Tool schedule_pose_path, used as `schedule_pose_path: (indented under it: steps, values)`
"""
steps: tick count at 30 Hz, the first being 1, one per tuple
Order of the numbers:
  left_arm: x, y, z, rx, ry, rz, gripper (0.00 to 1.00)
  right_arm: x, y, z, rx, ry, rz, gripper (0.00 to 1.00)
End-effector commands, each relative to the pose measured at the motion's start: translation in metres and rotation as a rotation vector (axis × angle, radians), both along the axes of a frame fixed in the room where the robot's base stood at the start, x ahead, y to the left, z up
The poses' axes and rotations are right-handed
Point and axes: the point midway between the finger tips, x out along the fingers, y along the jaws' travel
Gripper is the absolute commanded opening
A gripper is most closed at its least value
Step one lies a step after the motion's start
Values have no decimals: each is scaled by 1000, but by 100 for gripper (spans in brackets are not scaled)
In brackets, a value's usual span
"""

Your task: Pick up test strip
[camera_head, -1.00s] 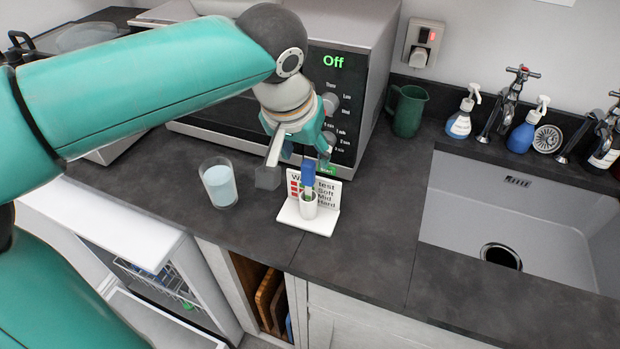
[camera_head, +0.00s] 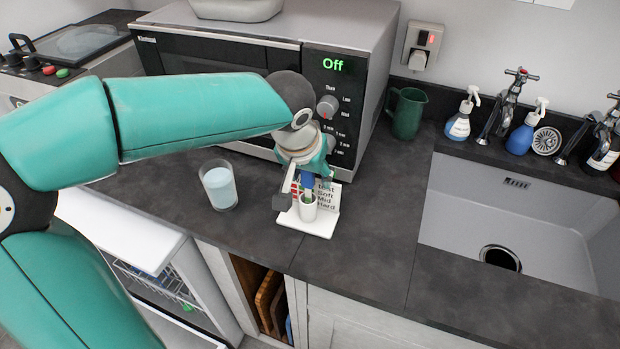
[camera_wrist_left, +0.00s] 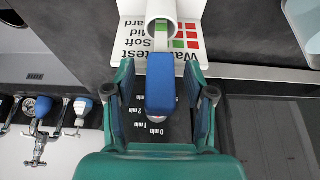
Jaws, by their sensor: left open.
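The test strip has a blue handle (camera_head: 307,182) and a pale lower part with a green patch. It stands in a small white cup (camera_head: 308,210) on a white stand (camera_head: 318,227) with a "Water test" card. In the left wrist view the blue handle (camera_wrist_left: 160,86) lies between the two fingers of my left gripper (camera_wrist_left: 160,95), with a gap on each side. The strip's far end is inside the cup. In the head view my left gripper (camera_head: 303,190) is at the strip and partly hides the card. My right gripper is not seen.
A glass of pale liquid (camera_head: 219,186) stands left of the stand. A microwave (camera_head: 220,60) is behind, and a green mug (camera_head: 407,113) stands right of it. The sink (camera_head: 500,215) is at the right. The counter between stand and sink is clear.

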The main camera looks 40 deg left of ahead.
Motion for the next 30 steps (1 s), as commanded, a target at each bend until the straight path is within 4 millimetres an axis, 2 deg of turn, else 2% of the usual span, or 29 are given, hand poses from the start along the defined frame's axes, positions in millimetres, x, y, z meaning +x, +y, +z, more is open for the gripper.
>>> schedule_pose_path:
  steps: [1,9,10,22,26,30]
  values:
    - [0,0,0,0,0,0,52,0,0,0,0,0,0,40]
    - [0,0,1,0,0,0,8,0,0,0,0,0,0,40]
    - [0,0,1,0,0,0,5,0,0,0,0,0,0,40]
    - [0,0,4,0,-2,0,5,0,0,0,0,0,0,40]
    - [1,0,13,0,-3,0,5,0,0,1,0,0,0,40]
    - [1,-1,29,-2,-5,-1,5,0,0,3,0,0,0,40]
